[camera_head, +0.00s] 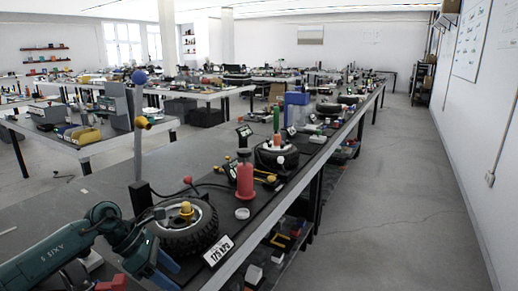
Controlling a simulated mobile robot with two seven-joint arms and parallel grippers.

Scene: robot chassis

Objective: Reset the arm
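A teal jointed arm (55,248) with white lettering comes in from the left edge at the bottom left. It bends at a round joint and slopes down over the near end of the bench. I take it as my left arm. Its blue-tipped end (165,266) lies in front of a black tyre and is partly cut off by the bottom edge. Whether its fingers are open or shut is unclear. A red piece (113,284) shows beside it at the bottom edge. No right arm or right gripper shows.
The black tyre (181,242) lies on the long dark bench, close to the arm. A white "175 kPa" card (218,250), a red bottle (245,181) and a second tyre (276,165) stand along it. A grey post (138,155) rises behind. The floor (400,190) on the right is clear.

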